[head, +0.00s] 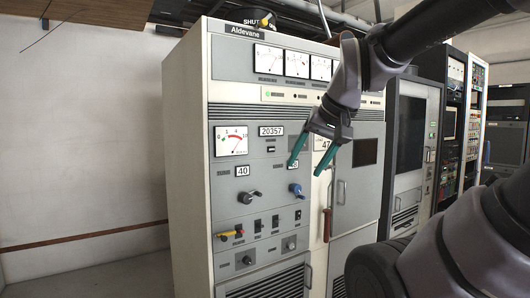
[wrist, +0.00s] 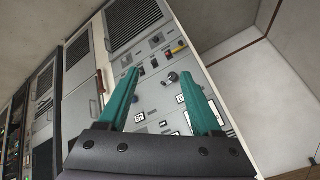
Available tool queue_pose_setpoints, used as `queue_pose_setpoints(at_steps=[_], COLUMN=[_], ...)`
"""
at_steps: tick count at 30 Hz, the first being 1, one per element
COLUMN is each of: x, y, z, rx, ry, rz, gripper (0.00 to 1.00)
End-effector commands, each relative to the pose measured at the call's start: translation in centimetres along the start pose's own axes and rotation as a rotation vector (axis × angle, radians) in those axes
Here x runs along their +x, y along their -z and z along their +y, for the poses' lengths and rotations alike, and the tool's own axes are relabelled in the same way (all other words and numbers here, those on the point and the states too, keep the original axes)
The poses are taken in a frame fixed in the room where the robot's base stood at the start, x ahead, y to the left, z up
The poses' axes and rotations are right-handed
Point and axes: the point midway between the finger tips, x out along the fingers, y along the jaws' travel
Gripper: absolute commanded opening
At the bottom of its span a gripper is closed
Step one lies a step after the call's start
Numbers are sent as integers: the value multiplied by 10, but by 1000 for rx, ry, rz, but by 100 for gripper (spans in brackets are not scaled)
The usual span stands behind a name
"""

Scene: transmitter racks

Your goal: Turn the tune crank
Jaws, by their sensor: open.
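Two cranks sit on the grey front of the Aldevane cabinet in the head view: a dark-handled crank (head: 249,197) under a counter reading 40, and a blue crank (head: 296,190) to its right. Their labels are too small to read, so I cannot tell which is the tune crank. My gripper (head: 306,168) is open and empty, its teal fingers pointing down in front of the panel, above the blue crank in the picture. In the wrist view the panel looks upside down; the dark-handled crank (wrist: 172,78) shows between the fingers (wrist: 157,80), apart from them.
The cabinet (head: 186,150) also carries meters (head: 231,140), a yellow-handled lever (head: 229,234), several switches, and a red handle (head: 327,225) on its right edge. More racks (head: 410,140) stand to the right. Open floor and a bare wall (head: 80,140) lie left.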

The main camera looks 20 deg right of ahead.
Motion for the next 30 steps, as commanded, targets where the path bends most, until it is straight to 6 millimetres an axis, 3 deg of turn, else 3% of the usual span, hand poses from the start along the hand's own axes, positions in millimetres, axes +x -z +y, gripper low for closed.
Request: queue_pose_setpoints(at_steps=[5, 12, 18, 24, 30], x=[33, 121, 194, 260, 311], y=[33, 112, 154, 168, 156], z=[4, 10, 9, 3, -5], rx=[-60, -255, -425, -573, -682], ry=[-45, -107, -90, -16, 98], rz=[65, 256, 410, 558, 712], gripper=[66, 66, 66, 66, 66])
